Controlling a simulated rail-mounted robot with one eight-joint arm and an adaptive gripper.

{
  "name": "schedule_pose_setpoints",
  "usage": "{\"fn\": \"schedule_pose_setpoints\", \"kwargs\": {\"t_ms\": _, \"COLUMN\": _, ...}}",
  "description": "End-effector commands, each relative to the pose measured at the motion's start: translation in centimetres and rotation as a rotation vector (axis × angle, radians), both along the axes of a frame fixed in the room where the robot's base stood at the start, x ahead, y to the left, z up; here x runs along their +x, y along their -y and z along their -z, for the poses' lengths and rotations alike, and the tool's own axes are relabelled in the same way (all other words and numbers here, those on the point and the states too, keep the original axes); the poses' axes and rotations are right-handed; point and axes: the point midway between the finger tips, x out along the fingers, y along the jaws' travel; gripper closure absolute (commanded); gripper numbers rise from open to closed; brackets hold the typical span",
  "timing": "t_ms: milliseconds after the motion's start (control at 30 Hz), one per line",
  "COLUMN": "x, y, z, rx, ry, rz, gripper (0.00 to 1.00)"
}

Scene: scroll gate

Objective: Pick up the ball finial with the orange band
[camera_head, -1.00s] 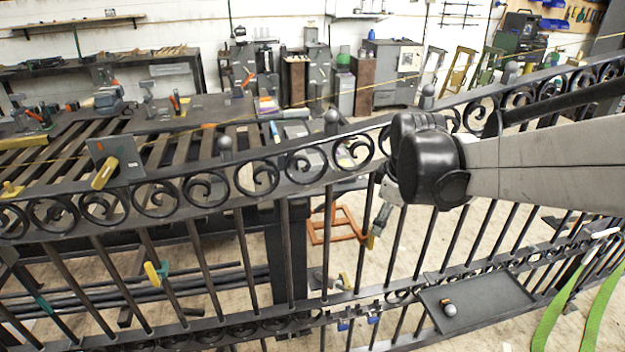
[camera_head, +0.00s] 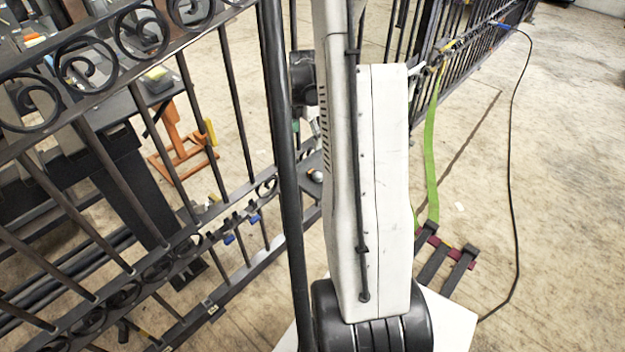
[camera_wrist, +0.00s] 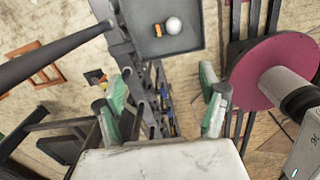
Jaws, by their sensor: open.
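The ball finial (camera_wrist: 173,26), a pale grey ball with an orange band (camera_wrist: 157,31) beside it, lies in a dark shallow tray (camera_wrist: 192,42) at the top of the wrist view. In the head view the ball (camera_head: 316,175) is just visible left of my arm, which hides most of the tray. My gripper (camera_wrist: 166,88) is open, with green-sided fingers spread wide and nothing between them. In the wrist view the finial lies beyond the fingertips, apart from them.
The scrollwork gate (camera_head: 238,100) runs close to the left of my arm, with upright bars and a lower rail. Blue and yellow clamps sit on that rail. An orange stand (camera_head: 180,140) is behind the gate. Green straps (camera_head: 430,150) hang right of my arm. Open floor lies farther right.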

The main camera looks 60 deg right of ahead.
Motion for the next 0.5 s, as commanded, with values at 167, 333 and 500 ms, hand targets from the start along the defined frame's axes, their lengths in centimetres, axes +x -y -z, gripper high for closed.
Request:
{"fn": "schedule_pose_setpoints", "kwargs": {"t_ms": 167, "x": -1.5, "y": 2.3, "z": 3.7, "rx": 0.021, "ry": -0.021, "rz": -0.067, "gripper": 0.27}}
{"fn": "schedule_pose_setpoints", "kwargs": {"t_ms": 333, "x": -1.9, "y": 2.7, "z": 5.2, "rx": 0.026, "ry": -0.026, "rz": -0.086, "gripper": 0.27}}
{"fn": "schedule_pose_setpoints", "kwargs": {"t_ms": 500, "x": -1.8, "y": 2.7, "z": 8.1, "rx": 0.026, "ry": -0.025, "rz": -0.085, "gripper": 0.27}}
